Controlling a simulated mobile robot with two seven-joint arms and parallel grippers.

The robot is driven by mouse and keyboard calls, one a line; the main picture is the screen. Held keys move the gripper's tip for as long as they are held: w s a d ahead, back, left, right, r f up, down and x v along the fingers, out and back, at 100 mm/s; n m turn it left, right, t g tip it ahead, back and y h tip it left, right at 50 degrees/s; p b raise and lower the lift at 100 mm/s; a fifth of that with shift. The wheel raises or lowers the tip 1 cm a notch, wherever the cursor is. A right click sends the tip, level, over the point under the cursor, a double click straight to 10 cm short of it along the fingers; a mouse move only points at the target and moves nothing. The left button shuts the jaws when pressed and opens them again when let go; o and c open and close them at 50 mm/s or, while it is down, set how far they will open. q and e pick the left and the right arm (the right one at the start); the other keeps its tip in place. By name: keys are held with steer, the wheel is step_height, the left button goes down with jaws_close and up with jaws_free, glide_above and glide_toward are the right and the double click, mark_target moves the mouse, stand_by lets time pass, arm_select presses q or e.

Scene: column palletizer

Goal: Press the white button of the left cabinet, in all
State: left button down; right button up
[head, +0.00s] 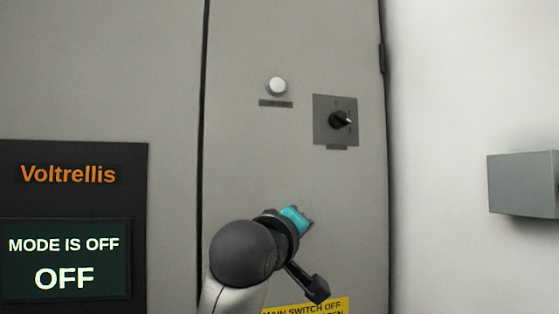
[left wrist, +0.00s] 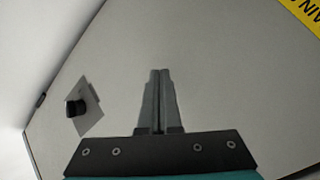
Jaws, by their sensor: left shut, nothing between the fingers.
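The white button (head: 277,86) is a round cap in a metal ring on the grey cabinet door (head: 240,150), with a small dark label under it. My left gripper (left wrist: 160,73) is shut and empty, its two fingers together and pointing toward the cabinet face in the left wrist view. In the head view my left arm comes up from the bottom, and its teal hand is in front of the door, well below the button. The fingertips are mostly hidden there. The button does not show in the left wrist view. My right gripper is not in view.
A rotary switch (head: 339,119) sits right of and below the button; it also shows in the left wrist view (left wrist: 77,107). A yellow label (head: 310,307) is low on the door. A display (head: 65,262) reads "MODE IS OFF". A grey box (head: 522,184) juts out at right.

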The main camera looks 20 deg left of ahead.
mark_target(276, 81)
arm_select(q)
steer(key=s+r+n+t, duration=0.2)
steer(key=s+r, duration=0.3)
steer(key=r, duration=0.8)
steer(key=s+d+r+n+t+h, duration=0.1)
steer(key=s+r+t, duration=0.2)
steer(key=r, duration=1)
steer(key=shift+s+n+p, duration=0.3)
steer(key=shift+s+n, duration=0.1)
steer(key=shift+s, duration=0.75)
steer(key=shift+w, duration=0.1)
steer(key=shift+w+a+p, duration=0.35)
steer(key=shift+w+a, duration=0.45)
steer(key=shift+w, duration=0.4)
steer(key=shift+w+a+p, duration=0.3)
steer(key=shift+w+a, duration=0.55)
steer(key=shift+w, duration=0.35)
steer(key=shift+w+a+p, duration=0.35)
steer(key=shift+w+a, duration=0.45)
steer(key=shift+w, duration=0.4)
steer(key=shift+w+a, duration=0.1)
steer(key=shift+w, duration=0.05)
steer(key=shift+w+a, duration=0.15)
steer(key=shift+w, duration=0.05)
